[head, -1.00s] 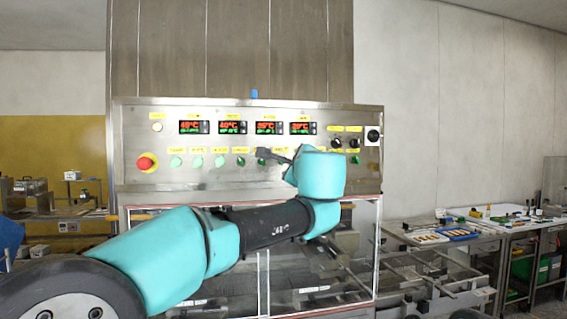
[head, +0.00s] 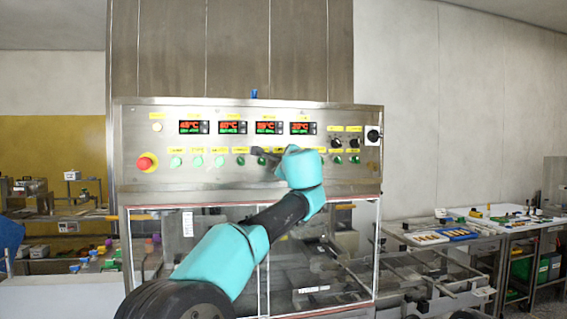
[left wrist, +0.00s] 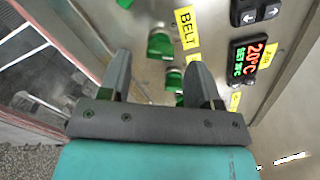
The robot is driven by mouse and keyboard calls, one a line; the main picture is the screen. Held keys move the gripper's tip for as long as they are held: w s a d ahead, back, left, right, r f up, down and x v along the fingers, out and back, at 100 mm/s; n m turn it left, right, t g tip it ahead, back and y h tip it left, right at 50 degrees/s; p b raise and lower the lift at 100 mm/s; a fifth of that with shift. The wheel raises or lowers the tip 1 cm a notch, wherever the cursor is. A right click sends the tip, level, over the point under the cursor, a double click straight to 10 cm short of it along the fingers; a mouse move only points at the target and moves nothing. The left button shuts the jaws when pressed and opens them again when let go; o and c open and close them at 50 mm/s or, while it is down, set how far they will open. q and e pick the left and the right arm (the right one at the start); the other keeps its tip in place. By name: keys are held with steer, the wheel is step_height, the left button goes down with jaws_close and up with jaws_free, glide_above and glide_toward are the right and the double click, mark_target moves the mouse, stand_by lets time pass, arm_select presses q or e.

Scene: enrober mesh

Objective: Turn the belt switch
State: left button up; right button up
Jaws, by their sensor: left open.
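The belt switch (left wrist: 160,45) is a green knob on the steel panel, next to a yellow BELT label (left wrist: 187,28) in the left wrist view. My left gripper (left wrist: 160,60) is open and empty, with its fingers apart in front of the panel. The belt switch shows beyond the gap between the fingertips; whether they touch the panel I cannot tell. A second green knob (left wrist: 174,80) shows lower, between the fingers. In the head view the left gripper (head: 258,152) is small and dark against the lower switch row, and my wrist hides part of that row.
The control panel (head: 220,183) carries several green switches, red displays (head: 194,127) and a red stop button (head: 146,162). A framed clear guard (head: 222,250) is below it. A cluttered side table (head: 470,233) stands at the right.

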arm_select(q)
steer(key=shift+x, duration=1.25)
steer(key=shift+c, duration=0.4)
steer(key=c, duration=0.8)
steer(key=shift+c, duration=0.2)
